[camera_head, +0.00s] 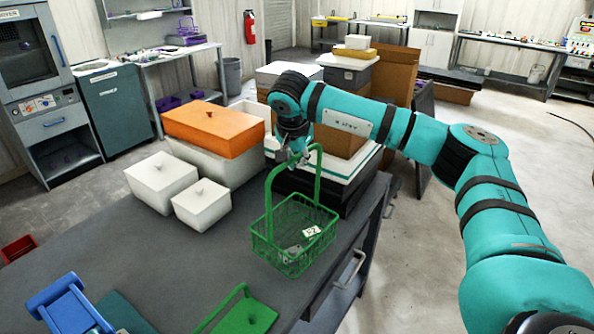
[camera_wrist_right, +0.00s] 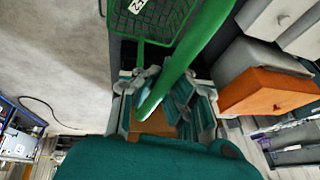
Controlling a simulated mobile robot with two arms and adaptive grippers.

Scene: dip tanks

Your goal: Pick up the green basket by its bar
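The green basket (camera_head: 281,259) is an open mesh box with a tall bar (camera_head: 268,195) arching over it. It looks upright at the right edge of the dark table; whether it touches the top is unclear. A small grey part and a white label (camera_head: 312,231) show in it. My right gripper (camera_head: 296,160) is at the top of the bar. In the right wrist view the bar (camera_wrist_right: 196,47) runs between the fingers (camera_wrist_right: 163,95), close to both; contact is not clear. The basket mesh (camera_wrist_right: 145,20) shows beyond. My left gripper is not in view.
White lidded boxes (camera_head: 161,181) and an orange-lidded box (camera_head: 212,127) stand left of the basket on the table (camera_head: 150,262). A dark, white-rimmed tank is behind it. A green piece (camera_head: 247,318) and a blue object (camera_head: 68,304) lie in front.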

